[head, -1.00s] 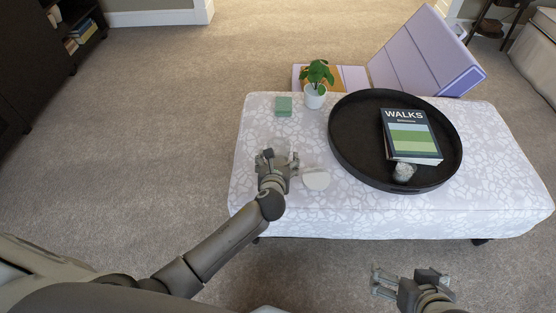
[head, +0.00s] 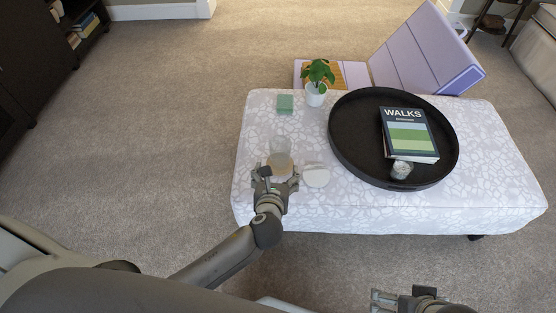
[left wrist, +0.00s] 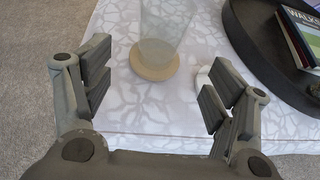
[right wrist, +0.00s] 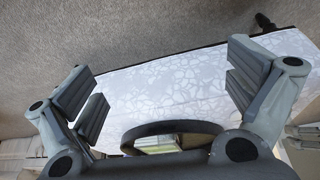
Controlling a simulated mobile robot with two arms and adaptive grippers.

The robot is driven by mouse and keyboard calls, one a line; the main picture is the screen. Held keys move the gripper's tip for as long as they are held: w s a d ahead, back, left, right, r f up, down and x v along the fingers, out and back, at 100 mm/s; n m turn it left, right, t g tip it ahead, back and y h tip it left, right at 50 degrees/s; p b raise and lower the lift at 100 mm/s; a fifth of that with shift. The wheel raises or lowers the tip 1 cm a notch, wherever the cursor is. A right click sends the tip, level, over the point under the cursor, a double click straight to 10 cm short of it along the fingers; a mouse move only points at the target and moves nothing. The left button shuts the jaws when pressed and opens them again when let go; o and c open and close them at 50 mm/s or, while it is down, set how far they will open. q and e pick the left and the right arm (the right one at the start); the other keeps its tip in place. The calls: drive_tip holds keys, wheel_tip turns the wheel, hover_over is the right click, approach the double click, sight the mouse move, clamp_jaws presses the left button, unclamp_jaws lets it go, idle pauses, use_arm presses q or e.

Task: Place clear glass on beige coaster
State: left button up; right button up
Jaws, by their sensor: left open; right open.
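The clear glass (head: 280,149) stands upright near the left end of the patterned ottoman. The beige coaster (left wrist: 155,66) is under the glass (left wrist: 168,28) in the left wrist view, and the glass base appears to rest within its rim. In the head view the coaster (head: 279,170) is partly hidden by my gripper. My left gripper (head: 274,180) is open just on the near side of the glass, with nothing between its fingers. My right gripper (head: 402,298) is open and empty in front of the ottoman's near edge.
A white round disc (head: 316,176) lies right of the coaster. The ottoman's right end (head: 500,180) is clear.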

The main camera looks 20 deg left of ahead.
use_arm(q)
drive_tip(key=shift+v, duration=1.15)
use_arm(e)
drive_tip(key=shift+x, duration=1.35)
use_arm(q)
drive_tip(key=s+a+f+n+g+h, duration=0.1)
drive_tip(key=s+n+g, duration=0.3)
drive_tip(key=s+n, duration=0.6)
drive_tip(key=s+a+f+n+g+h, duration=0.1)
drive_tip(key=s+a+n+g, duration=0.3)
drive_tip(key=s+n, duration=0.6)
drive_tip(key=n+g, duration=0.1)
drive_tip(key=n, duration=1)
drive_tip(key=shift+s+f+h, duration=0.2)
drive_tip(key=shift+s+h, duration=0.05)
drive_tip(key=shift+h, duration=0.15)
use_arm(e)
drive_tip(key=shift+a, duration=0.1)
use_arm(q)
drive_tip(key=shift+a, duration=0.1)
